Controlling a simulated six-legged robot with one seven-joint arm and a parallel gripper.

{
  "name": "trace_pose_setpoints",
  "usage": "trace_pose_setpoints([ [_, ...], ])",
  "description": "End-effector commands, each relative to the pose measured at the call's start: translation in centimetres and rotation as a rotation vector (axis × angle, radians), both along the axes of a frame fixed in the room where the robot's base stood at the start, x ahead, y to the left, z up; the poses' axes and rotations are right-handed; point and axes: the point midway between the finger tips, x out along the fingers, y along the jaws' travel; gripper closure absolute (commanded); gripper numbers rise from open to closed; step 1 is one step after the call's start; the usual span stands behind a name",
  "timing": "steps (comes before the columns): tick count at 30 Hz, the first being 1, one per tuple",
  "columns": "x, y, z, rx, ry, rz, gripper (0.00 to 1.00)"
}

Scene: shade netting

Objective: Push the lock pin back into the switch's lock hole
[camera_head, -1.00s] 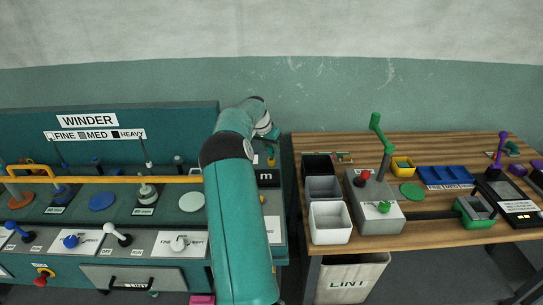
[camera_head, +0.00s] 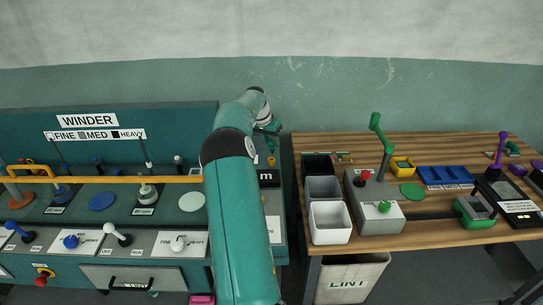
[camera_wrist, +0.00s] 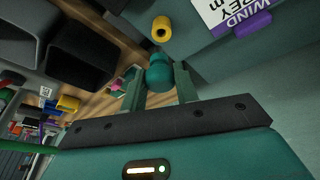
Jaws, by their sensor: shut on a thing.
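My gripper (camera_wrist: 160,78) is shut on a teal knob-shaped piece (camera_wrist: 158,72), which looks like the lock pin. Its rounded end shows between the two fingers in the wrist view. A short yellow collar (camera_wrist: 161,29) with a dark opening stands a little beyond the held piece, apart from it. It looks like the lock hole. In the head view my gripper (camera_head: 272,130) is above the right end of the winder console, with the yellow collar (camera_head: 271,160) below it. The pin's far end and the switch's details are hidden or too small to tell.
A white label and a purple block (camera_wrist: 254,25) are right of the collar in the wrist view. Dark bins (camera_wrist: 82,48) are at left. In the head view the wooden bench (camera_head: 430,150) stands right of the console, across a narrow gap. A yellow rail (camera_head: 110,179) crosses the console.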

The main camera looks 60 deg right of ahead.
Motion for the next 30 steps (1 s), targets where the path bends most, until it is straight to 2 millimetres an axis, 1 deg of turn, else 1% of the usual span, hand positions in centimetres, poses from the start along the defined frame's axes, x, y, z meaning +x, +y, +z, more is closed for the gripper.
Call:
trace_pose_setpoints([
  [10, 0.0, 0.0, 0.3, 0.0, -0.001, 0.0, 1.0],
  [24, 0.0, 0.0, 3.6, -0.001, -0.002, 0.001, 1.0],
  [30, 0.0, 0.0, 4.0, 0.001, 0.0, 0.0, 1.0],
])
